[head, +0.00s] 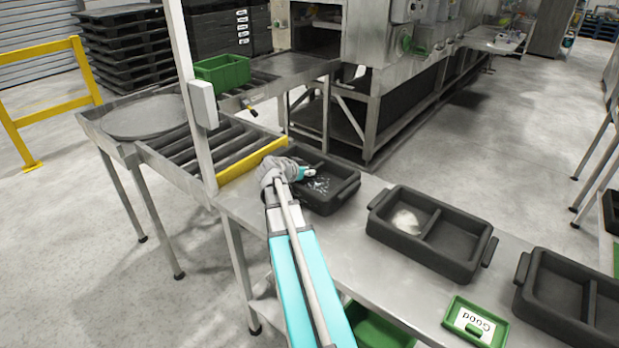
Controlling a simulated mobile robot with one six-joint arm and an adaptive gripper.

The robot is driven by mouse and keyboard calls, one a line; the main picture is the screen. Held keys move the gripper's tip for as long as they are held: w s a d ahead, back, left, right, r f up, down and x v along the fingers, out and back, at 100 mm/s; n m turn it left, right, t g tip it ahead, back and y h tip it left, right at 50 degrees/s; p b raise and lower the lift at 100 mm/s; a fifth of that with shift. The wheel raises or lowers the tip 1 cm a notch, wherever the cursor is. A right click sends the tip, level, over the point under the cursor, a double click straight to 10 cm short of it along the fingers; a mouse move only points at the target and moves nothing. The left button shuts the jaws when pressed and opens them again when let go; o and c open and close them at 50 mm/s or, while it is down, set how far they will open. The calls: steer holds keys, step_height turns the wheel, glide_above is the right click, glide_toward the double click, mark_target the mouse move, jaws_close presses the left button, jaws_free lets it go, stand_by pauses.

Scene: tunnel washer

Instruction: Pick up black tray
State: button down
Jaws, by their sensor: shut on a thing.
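Several black trays stand on the steel table. The nearest to my gripper is a two-part black tray (340,184) at the table's left end, next to the yellow strip, with some small clear or whitish bits inside. My gripper (305,172) is at this tray's left side, shut on it; the arm hides part of the tray's left wall and the exact grip. A second black tray (452,246) with a whitish lump in its left compartment stands in the middle. A third black tray (565,300) stands at the right edge, partly cut off.
A roller conveyor (200,147) with a yellow edge strip (250,160) adjoins the table. An upright white post (186,80) stands close left of my arm. A green tray (222,70) sits on the conveyor behind. Bare steel (345,245) shows between trays.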

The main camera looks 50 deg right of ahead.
mark_target(318, 167)
steer(key=shift+r, duration=0.1)
steer(key=shift+r+p, duration=0.9)
steer(key=shift+p, duration=0.1)
steer(key=s+d+r+p, duration=0.1)
steer(key=d+r+p, duration=1)
steer(key=d, duration=0.3)
steer(key=shift+s, duration=0.15)
stand_by(0.7)
